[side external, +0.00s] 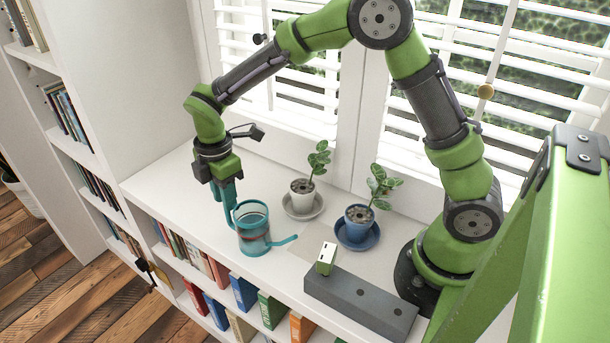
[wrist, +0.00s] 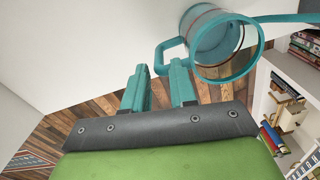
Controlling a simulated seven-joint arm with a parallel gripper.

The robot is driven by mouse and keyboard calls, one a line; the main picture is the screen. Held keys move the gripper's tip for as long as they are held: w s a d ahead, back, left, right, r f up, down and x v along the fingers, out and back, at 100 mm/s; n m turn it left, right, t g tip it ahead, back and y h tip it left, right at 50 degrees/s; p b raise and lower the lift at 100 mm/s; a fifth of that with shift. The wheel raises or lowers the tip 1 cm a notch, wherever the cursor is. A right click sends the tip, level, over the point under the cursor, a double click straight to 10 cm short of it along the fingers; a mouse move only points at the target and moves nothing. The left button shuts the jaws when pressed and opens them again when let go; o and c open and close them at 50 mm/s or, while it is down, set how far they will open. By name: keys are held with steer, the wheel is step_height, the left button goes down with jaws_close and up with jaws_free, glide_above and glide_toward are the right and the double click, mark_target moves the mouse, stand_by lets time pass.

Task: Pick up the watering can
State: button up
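The teal watering can (side external: 254,240) stands upright on the white shelf top, near its front edge. Its spout points right and its handle is on the left, on my gripper's side. My gripper (side external: 229,212) points down beside the handle. In the wrist view the can (wrist: 215,45) is at the upper right, with its looped handle (wrist: 161,52) just beyond my fingertips. My gripper (wrist: 159,67) is open there, with a clear gap between its two teal fingers. I cannot tell whether a finger touches the handle.
A white potted plant (side external: 303,198) and a blue potted plant (side external: 358,224) stand on saucers behind the can. Bookshelves lie below the front edge. The shelf top left of my gripper is clear.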

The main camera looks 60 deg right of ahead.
steer(key=shift+f, duration=2.75)
steer(key=shift+w, duration=0.1)
jaws_close()
